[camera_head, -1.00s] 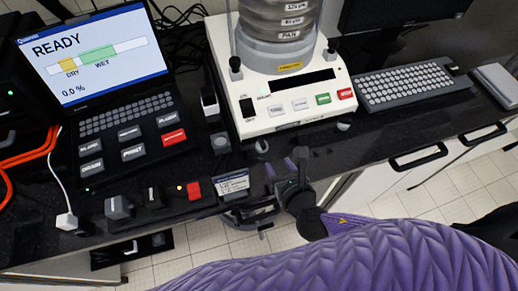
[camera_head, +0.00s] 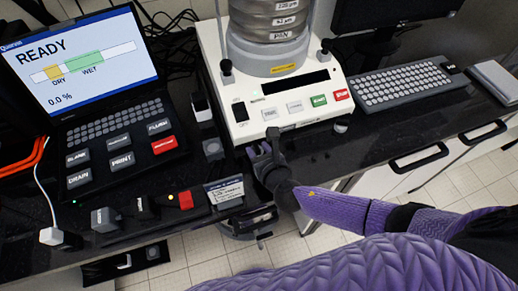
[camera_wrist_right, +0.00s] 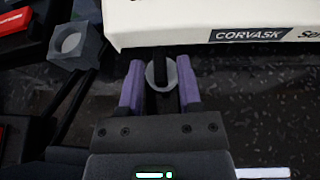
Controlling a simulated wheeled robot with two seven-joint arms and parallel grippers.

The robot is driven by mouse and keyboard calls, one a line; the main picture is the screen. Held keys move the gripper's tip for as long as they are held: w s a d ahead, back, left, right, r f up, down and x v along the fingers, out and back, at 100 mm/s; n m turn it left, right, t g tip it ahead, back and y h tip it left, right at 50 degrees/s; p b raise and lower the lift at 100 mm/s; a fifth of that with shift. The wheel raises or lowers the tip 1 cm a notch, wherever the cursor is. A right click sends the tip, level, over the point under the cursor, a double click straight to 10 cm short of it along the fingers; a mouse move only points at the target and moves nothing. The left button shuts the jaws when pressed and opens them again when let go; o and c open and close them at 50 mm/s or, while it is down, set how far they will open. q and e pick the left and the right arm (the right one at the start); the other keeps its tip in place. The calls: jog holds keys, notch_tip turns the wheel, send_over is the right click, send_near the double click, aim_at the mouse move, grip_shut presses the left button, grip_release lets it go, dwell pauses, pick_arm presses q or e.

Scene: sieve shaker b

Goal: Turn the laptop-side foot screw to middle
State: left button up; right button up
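The sieve shaker (camera_head: 290,84) is a white machine with a stack of metal sieves on top. Its laptop-side foot screw is a pale round knob under the front-left corner, seen in the right wrist view (camera_wrist_right: 151,76). In the head view my gripper covers most of it. My right gripper (camera_head: 260,149) has purple fingers, which stand apart on either side of the knob in the right wrist view (camera_wrist_right: 160,82). The gaps are narrow, and I cannot tell whether the fingers touch it. The other front foot (camera_head: 341,125) is clear. My left gripper is out of view.
The laptop (camera_head: 110,125) reads READY and stands at left. A grey block (camera_head: 213,149) sits close left of my right gripper. A small label card (camera_head: 225,191) and a red button (camera_head: 186,200) lie near the front edge. A keyboard (camera_head: 408,84) is at right.

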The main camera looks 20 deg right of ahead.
grip_shut()
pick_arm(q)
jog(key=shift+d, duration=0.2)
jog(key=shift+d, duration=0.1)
